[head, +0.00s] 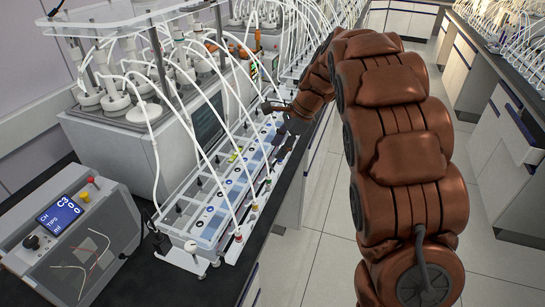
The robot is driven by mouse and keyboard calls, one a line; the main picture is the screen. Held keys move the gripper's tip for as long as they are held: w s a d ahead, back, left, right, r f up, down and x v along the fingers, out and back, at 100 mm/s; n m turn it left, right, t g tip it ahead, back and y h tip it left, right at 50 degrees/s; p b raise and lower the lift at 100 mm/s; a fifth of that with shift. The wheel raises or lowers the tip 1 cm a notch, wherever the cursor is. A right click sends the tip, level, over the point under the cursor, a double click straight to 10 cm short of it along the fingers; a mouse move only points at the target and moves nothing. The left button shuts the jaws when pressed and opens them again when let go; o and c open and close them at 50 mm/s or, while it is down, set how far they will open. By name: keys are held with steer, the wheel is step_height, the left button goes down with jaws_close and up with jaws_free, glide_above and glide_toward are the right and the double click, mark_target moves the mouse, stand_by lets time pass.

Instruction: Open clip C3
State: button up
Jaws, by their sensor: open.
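A long clear rack (215,205) with white tubes, dark fittings and coloured caps runs along the bench front. The clips on it are too small to tell apart, so I cannot pick out clip C3 or see whether it is open or shut. A small yellow-green piece (236,156) sits midway along the rack. My gripper (274,121) is open and small in view, over the far part of the rack near its right side. It appears empty; whether it touches a tube or clip cannot be told. My brown arm hides part of the bench behind it.
A grey control box (75,245) at the left has a blue screen (60,215) reading C3. A grey bath with several white-lidded vessels (135,110) stands behind the rack. Loose white tubes arch over the rack. The aisle floor (310,250) at the right is clear.

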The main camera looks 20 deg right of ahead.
mark_target(269, 163)
steer(key=shift+p+x, duration=0.5)
steer(key=shift+x, duration=2.2)
jaws_close()
